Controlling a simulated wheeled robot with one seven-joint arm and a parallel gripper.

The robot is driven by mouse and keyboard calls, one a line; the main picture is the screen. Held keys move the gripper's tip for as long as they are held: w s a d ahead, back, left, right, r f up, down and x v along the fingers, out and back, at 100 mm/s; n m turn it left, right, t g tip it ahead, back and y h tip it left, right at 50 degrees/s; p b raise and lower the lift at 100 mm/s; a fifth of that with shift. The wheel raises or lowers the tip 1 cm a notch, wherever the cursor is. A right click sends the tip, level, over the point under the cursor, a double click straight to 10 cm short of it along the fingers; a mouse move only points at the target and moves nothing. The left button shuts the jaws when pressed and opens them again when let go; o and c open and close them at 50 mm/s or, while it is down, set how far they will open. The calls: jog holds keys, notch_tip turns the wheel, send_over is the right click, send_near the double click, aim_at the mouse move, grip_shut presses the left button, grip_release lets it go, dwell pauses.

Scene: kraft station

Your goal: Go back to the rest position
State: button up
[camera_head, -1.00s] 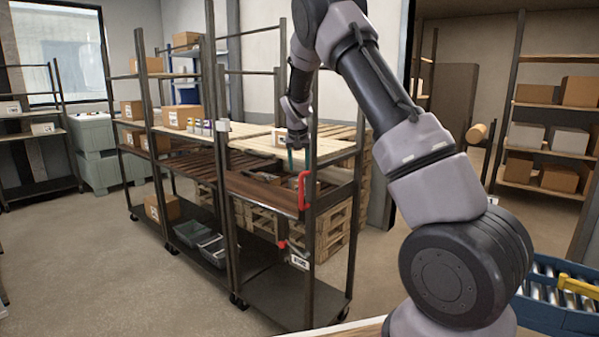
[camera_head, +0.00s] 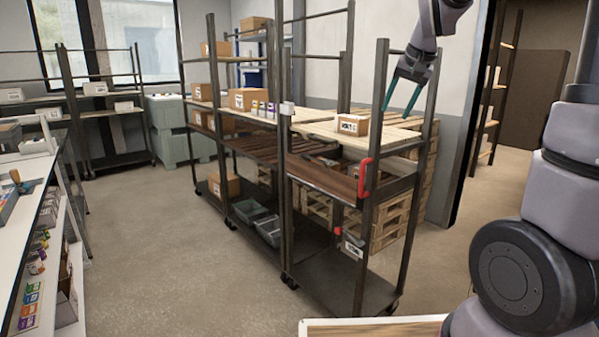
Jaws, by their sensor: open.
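My gripper (camera_head: 402,97) hangs at the upper right with two teal fingers spread apart and nothing between them. In the picture it is above and right of a small cardboard box (camera_head: 352,125) with a white label. That box stands on the light wooden upper shelf (camera_head: 378,139) of the dark metal rack, apart from the fingers. My arm rises along the right edge, partly cut off by the frame.
The rack has a red handle (camera_head: 366,178) at its near end and grey bins (camera_head: 268,230) on its bottom shelf. More cartons (camera_head: 250,99) stand farther along. A white counter (camera_head: 22,172) is at the left. The floor (camera_head: 165,225) between is clear.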

jog(key=s+r+t, duration=0.1)
jog(key=s, duration=2.2)
jog(key=shift+s+a+r+t, duration=0.2)
jog(key=shift+a+r+t, duration=0.2)
jog(key=shift+a, duration=0.05)
